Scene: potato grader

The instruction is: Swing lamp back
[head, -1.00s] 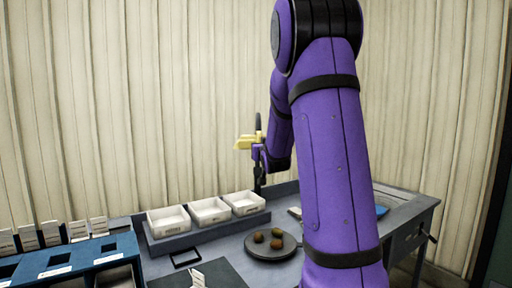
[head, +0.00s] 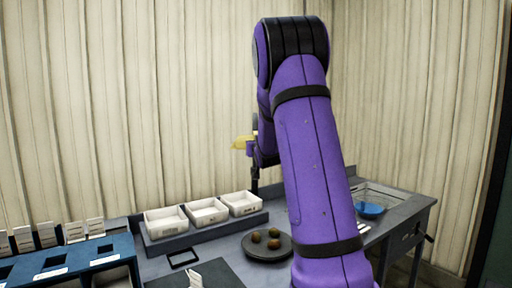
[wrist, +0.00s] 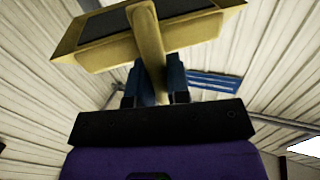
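The lamp's yellow head (head: 240,142) shows left of my arm in the head view, above the back of the bench. In the wrist view the lamp (wrist: 150,38) fills the top, with a dark panel in its yellow frame and a yellow stem running down from it. My gripper (wrist: 154,82) has its two blue fingers on either side of this stem, close against it, so it looks shut on the stem. In the head view the fingers are mostly hidden by my arm. A dark upright post (head: 254,182) stands below the lamp.
Three white trays (head: 204,212) stand in a row on the bench. A blue rack (head: 60,262) with white cards is at lower left. A corrugated wall (head: 150,90) closes the back.

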